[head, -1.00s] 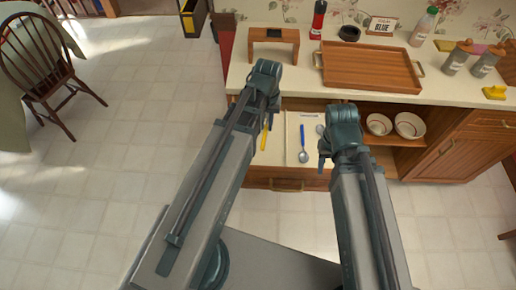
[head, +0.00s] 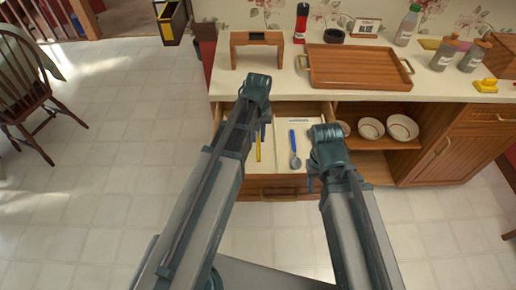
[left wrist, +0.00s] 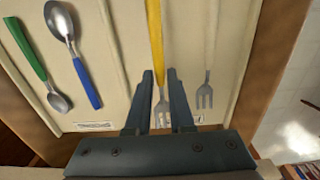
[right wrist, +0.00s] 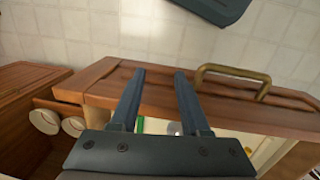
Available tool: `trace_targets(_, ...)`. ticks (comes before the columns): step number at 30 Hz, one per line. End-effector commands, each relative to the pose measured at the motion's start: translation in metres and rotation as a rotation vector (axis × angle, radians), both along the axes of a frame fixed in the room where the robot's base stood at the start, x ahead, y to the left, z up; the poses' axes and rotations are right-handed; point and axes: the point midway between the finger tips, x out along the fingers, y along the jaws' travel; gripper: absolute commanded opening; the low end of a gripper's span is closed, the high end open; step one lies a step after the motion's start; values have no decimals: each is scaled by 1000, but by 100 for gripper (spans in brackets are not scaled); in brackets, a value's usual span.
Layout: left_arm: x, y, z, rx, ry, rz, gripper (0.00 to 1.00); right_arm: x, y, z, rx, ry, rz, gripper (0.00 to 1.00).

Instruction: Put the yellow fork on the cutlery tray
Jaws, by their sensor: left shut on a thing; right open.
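The yellow fork (left wrist: 154,35) is between the fingers of my left gripper (left wrist: 160,82), which is shut on it near the tines. Its yellow handle also shows in the head view (head: 258,147), over the open drawer. A pale cutlery insert (left wrist: 110,60) with dividers lies in the drawer. The wooden tray with handles (head: 357,68) stands on the counter; I cannot tell which one is the cutlery tray. A grey fork shape (left wrist: 207,60) lies right of the yellow fork, perhaps its shadow. My right gripper (right wrist: 155,78) is open and empty near the drawer front.
A blue-handled spoon (left wrist: 75,55) and a green-handled spoon (left wrist: 38,62) lie in the drawer. A small wooden stand (head: 257,38) is left of the wooden tray. Bowls (head: 371,129) sit on the shelf to the right. Bottles stand at the counter's back.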

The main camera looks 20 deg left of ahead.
Motion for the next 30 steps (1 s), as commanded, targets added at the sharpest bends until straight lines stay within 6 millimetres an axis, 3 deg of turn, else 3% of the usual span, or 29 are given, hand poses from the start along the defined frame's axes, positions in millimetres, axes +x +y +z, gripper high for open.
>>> trace_targets(5, 0, 0, -3, 0, 0, 0, 0, 0, 0, -3, 0, 0, 0, 46)
trace_targets(15, 0, 0, -39, 0, 0, 0, 0, 0, 0, -39, 0, 0, 0, 46)
trace_targets(28, 0, 0, -42, 0, 0, 0, 0, 0, 0, -42, 0, 0, 0, 46)
trace_targets(29, 0, 0, -41, 0, 0, 0, 23, 0, 0, -42, 0, 0, 0, 46)
trace_targets(30, 0, 0, -40, 0, 0, 0, 30, 0, 0, -40, 0, 0, 0, 46)
